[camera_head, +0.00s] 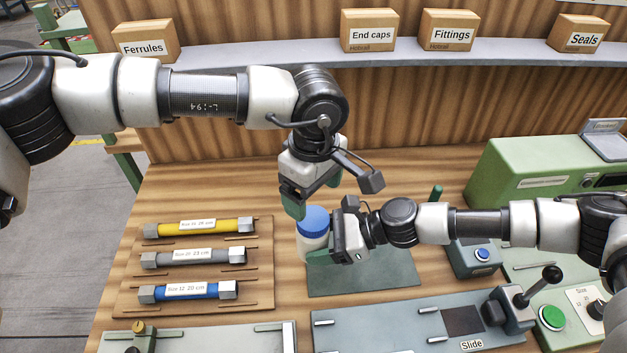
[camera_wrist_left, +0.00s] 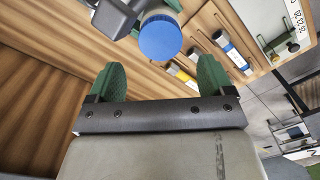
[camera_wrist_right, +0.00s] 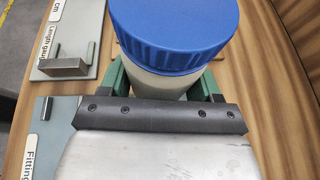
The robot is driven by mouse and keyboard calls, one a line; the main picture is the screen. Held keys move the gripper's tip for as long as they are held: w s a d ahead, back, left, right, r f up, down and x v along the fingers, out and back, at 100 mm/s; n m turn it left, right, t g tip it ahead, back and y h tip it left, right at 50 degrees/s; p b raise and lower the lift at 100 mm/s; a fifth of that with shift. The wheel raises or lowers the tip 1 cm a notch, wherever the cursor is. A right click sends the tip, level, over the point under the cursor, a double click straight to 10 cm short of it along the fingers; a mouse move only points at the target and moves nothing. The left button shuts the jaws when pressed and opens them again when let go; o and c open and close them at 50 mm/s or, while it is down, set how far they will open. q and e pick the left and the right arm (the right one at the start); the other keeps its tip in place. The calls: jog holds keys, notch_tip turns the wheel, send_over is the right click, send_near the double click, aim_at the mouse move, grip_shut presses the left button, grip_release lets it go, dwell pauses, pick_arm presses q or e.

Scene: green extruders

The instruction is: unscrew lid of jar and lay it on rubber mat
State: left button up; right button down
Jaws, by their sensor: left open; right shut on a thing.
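The jar (camera_head: 311,242) is white with a blue ribbed lid (camera_head: 313,220) seated on top, and stands upright at the left edge of the rubber mat. My right gripper (camera_head: 322,250) is shut around the jar's body below the lid; the right wrist view shows the jar (camera_wrist_right: 160,82) between its fingers under the lid (camera_wrist_right: 175,30). My left gripper (camera_head: 316,195) is open and empty, above the jar; in the left wrist view the lid (camera_wrist_left: 160,38) lies beyond its green fingertips (camera_wrist_left: 158,78). The dark green rubber mat (camera_head: 365,280) is bare to the right of the jar.
A wooden rack (camera_head: 262,262) with yellow, grey and blue tubes lies left of the jar. A slide fixture (camera_head: 400,325) is in front of the mat. A green machine (camera_head: 520,180) and a button box (camera_head: 475,260) stand right. Labelled boxes (camera_head: 370,30) line the shelf.

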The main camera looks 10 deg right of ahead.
aim_at(313, 217)
pick_arm(q)
notch_tip(313, 217, down, 6)
jog(key=shift+f, duration=0.1)
dwell(0.4)
jog(key=c, duration=0.9)
jog(key=n, duration=0.4)
jog(key=shift+c, duration=0.2)
jog(key=n, duration=0.4)
jog(key=shift+n, duration=0.3)
jog(key=shift+r, duration=1.2)
